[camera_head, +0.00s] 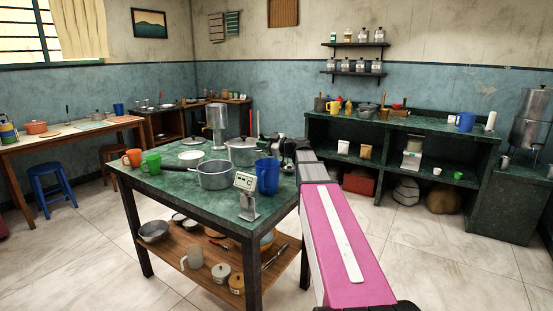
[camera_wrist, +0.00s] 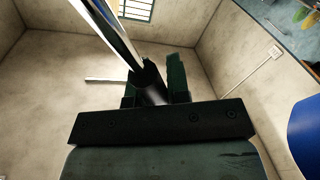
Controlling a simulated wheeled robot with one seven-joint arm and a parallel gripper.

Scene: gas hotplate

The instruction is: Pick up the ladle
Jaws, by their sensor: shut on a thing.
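A long shiny metal handle, which I take to be the ladle's (camera_wrist: 107,30), runs from the upper left of the wrist view down between the fingers of my gripper (camera_wrist: 160,84). My gripper is shut on this handle. The ladle's bowl is not in that view. In the head view my gripper (camera_head: 286,150) is at the far right corner of the green table (camera_head: 185,185), beyond the blue jug (camera_head: 267,176). I cannot clearly make out the ladle there.
A saucepan (camera_head: 214,175), a lidded pot (camera_head: 242,152), a scale (camera_head: 247,195) and orange (camera_head: 132,158) and green (camera_head: 152,163) mugs crowd the table. A lower shelf (camera_head: 190,247) holds more pots. A counter (camera_head: 400,122) stands behind. Floor right of the table is clear.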

